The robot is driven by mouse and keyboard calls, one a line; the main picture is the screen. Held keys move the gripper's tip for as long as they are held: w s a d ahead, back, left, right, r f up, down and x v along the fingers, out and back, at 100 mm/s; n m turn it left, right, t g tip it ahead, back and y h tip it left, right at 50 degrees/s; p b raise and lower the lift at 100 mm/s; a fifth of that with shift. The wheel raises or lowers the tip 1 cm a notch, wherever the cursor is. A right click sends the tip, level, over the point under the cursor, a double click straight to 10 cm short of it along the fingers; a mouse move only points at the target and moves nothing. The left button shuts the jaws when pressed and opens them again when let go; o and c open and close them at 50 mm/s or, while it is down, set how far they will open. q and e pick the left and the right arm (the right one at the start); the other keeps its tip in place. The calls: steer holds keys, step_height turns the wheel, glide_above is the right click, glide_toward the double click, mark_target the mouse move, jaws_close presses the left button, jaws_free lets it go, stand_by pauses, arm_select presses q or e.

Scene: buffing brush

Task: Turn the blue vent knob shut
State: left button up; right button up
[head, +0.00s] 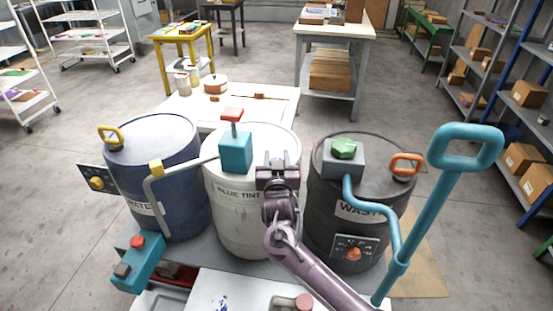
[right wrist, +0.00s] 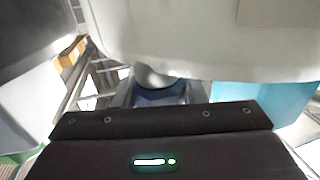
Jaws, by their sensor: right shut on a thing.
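The white drum marked BLUE TINT (head: 240,215) stands in the middle of the row. My right gripper (head: 278,163) is over the right part of its lid, seen from behind, and its body covers what is between the fingers. In the right wrist view, a dark blue piece (right wrist: 160,96) with a grey rounded part above it sits between the jaws. I take it for the blue vent knob; its turn angle cannot be read. The jaws are shut on it. The white drum fills the top of that view. My left gripper is not in view.
The blue WATER drum (head: 155,175) stands left and the black WASTE drum (head: 345,210) right. A teal pump block (head: 236,152) with a red top is close left of my gripper. A tall teal handle (head: 430,215) rises at right. A white table (head: 280,100) is behind.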

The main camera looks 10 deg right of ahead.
steer(key=o, duration=1)
steer(key=s+a+b, duration=0.1)
steer(key=s, duration=0.6)
steer(key=shift+s+a, duration=0.2)
steer(key=shift+s, duration=0.15)
